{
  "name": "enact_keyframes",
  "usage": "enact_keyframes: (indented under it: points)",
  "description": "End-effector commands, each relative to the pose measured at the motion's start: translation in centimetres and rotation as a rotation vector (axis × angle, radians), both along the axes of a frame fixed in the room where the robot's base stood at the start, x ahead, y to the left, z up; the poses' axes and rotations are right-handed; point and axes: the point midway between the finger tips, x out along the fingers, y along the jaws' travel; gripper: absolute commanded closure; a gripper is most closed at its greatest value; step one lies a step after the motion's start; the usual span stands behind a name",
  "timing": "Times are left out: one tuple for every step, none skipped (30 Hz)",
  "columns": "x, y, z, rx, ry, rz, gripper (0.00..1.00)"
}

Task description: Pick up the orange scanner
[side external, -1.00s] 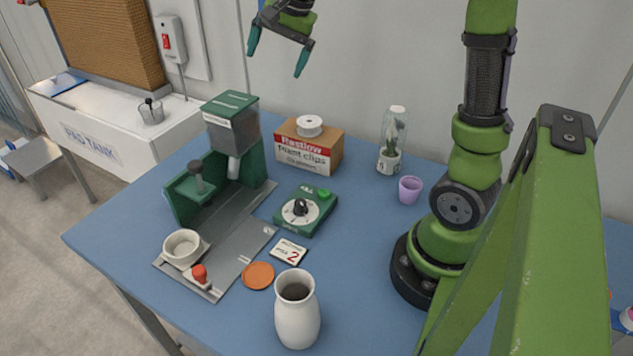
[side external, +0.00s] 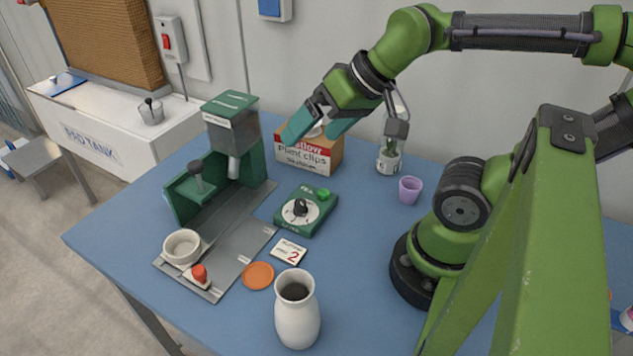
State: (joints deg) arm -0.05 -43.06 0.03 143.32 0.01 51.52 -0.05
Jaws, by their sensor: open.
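I cannot make out an orange scanner in the side external view. A small bit of something orange (side external: 610,294) shows at the far right edge, mostly hidden behind my green arm, and I cannot tell what it is. My gripper (side external: 312,132) is open, with its two teal fingers apart and pointing down to the left. It appears in front of or above the plant clips box (side external: 302,160) and holds nothing. A flat orange disc (side external: 258,276) lies on the blue table (side external: 370,255).
A green machine (side external: 222,150) with a grey plate, a white bowl (side external: 182,247) and a red-knobbed piece (side external: 199,275) stand left. A dial timer (side external: 305,211), a number card (side external: 289,251), a white vase (side external: 297,315), a purple cup (side external: 410,189) and a bottled plant (side external: 389,160) stand nearby.

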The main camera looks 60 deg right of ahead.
Motion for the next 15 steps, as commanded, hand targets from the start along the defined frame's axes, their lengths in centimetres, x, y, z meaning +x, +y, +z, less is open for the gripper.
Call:
enact_keyframes:
  points:
    - [0.0,0.0,0.0,0.001,0.000,-0.001,0.01]
    - [0.0,0.0,0.0,0.001,0.000,-0.001,0.01]
    - [0.0,0.0,0.0,0.001,0.000,-0.001,0.01]
    - [0.0,0.0,0.0,0.000,0.001,-0.001,0.01]
    - [0.1,-0.1,0.1,-0.001,0.001,0.000,0.01]
    - [0.4,-0.1,0.3,-0.004,0.003,0.003,0.01]
    - [0.7,-0.2,0.6,-0.008,0.008,0.007,0.01]
    - [1.1,-0.4,0.9,-0.013,0.014,0.011,0.01]
    - [1.9,-0.6,1.4,-0.023,0.023,0.022,0.01]
    - [2.7,-0.9,1.8,-0.033,0.031,0.032,0.01]
    - [3.5,-1.2,2.3,-0.045,0.041,0.042,0.01]
    - [4.9,-1.7,3.0,-0.061,0.057,0.058,0.01]
    - [6.0,-2.2,3.5,-0.076,0.067,0.073,0.01]
    - [7.2,-2.7,3.9,-0.091,0.080,0.088,0.01]
    - [8.8,-3.4,4.4,-0.111,0.098,0.109,0.01]
